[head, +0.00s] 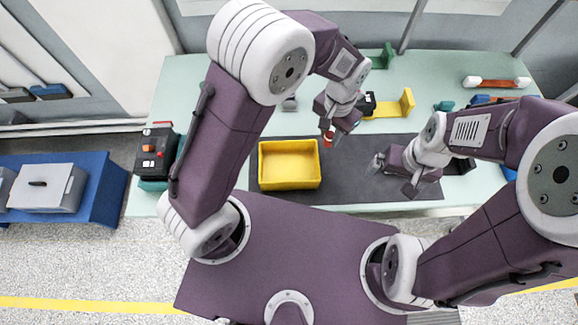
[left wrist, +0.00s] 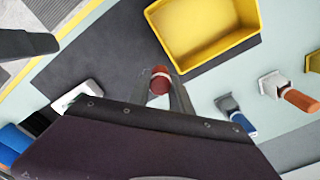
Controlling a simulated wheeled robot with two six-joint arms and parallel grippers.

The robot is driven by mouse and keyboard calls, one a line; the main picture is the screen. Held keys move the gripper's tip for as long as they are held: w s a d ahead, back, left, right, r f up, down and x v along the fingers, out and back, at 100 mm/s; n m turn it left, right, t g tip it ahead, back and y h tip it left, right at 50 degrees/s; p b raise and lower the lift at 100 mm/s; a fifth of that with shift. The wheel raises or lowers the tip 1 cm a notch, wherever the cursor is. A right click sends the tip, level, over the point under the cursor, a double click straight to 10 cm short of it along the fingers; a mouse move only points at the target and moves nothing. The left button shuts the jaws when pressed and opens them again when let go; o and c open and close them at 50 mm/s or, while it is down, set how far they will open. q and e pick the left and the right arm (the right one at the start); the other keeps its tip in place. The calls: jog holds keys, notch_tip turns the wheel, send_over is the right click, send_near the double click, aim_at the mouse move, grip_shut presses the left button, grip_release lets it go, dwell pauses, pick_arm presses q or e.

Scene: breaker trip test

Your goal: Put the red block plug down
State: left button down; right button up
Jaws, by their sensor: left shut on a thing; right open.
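My left gripper (head: 328,132) is shut on the red block plug (head: 328,140), just right of the yellow bin and over the dark mat. In the left wrist view the red plug (left wrist: 159,82) shows between the fingers, with a pale band around it. I cannot tell whether it touches the mat. My right gripper (head: 389,177) is open and appears empty, over the right part of the mat.
The yellow bin (head: 290,183) stands on the dark mat (head: 350,190) and looks empty. A black box with red and orange parts (head: 154,152) stands at the table's left. A yellow bracket (head: 392,108) and a green bracket (head: 384,57) stand behind. Mat between the grippers is clear.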

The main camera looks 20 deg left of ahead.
pick_arm(q)
jog(key=s+a+f, duration=0.1)
jog(key=a+f, duration=0.1)
jog(key=a, duration=0.1)
jog(key=s+a+f, duration=0.2)
jog(key=a, duration=0.1)
jog(key=s+a+f, duration=0.2)
jog(key=a, duration=0.1)
jog(key=shift+s+a+p, duration=0.2)
jog(key=shift+a+p, duration=0.05)
jog(key=shift+p, duration=0.1)
jog(key=shift+s+a+f, duration=0.15)
jog(key=shift+a+f, duration=0.1)
notch_tip(320, 180, down, 4)
jog(key=shift+s+a+r, duration=0.15)
jog(key=shift+r, duration=0.1)
jog(key=shift+f, duration=0.35)
jog(key=shift+f, duration=0.2)
jog(key=c, duration=1.2)
grip_release()
jog(key=shift+r, duration=0.1)
jog(key=shift+o, duration=0.2)
